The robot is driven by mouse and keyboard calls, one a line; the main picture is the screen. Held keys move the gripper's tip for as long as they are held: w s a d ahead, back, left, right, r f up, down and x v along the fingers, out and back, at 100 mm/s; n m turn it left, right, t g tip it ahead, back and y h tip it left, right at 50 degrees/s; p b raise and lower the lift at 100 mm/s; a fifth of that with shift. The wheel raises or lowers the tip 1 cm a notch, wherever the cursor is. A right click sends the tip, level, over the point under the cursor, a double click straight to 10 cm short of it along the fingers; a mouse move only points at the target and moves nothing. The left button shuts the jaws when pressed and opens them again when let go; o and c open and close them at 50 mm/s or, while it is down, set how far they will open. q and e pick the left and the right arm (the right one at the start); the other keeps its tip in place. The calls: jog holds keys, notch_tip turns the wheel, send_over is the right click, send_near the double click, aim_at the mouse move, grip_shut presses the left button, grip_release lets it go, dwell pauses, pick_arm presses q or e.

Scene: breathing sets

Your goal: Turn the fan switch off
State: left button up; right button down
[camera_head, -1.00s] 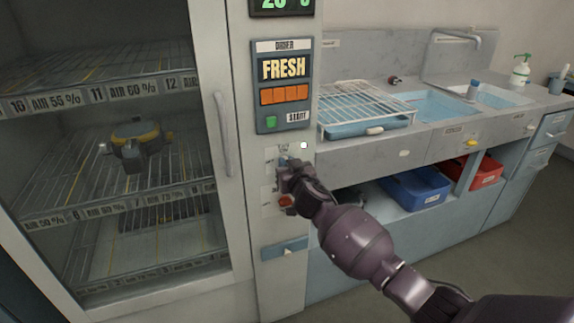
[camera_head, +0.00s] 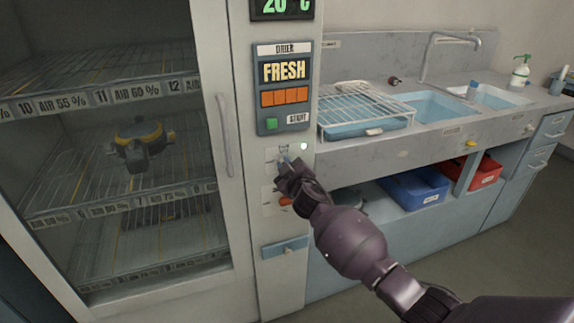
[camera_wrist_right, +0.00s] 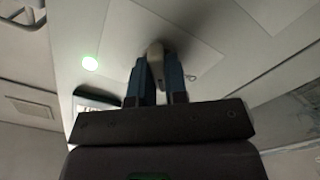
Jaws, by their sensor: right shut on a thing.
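The fan switch (camera_head: 283,159) is a small lever on a pale plate on the drier's front column, below the control panel. My right gripper (camera_head: 287,166) is at this plate and covers most of the lever in the head view. In the right wrist view the two blue-grey fingers of my right gripper (camera_wrist_right: 157,82) are shut on the pale lever of the switch (camera_wrist_right: 155,53). My left gripper is not in view.
An orange-red switch (camera_head: 286,201) sits just below, partly hidden by my right gripper. The drier panel (camera_head: 284,86) is above. The glass door's handle (camera_head: 224,135) is close on the left. A counter with a wire rack (camera_head: 365,108) stands on the right.

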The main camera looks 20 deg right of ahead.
jog(key=shift+f+n+p, duration=0.2)
jog(key=shift+n+p, duration=0.25)
jog(key=shift+n, duration=4.55)
jog(key=c, duration=1.1)
grip_release()
jog(key=shift+a, duration=0.1)
jog(key=shift+c, duration=0.2)
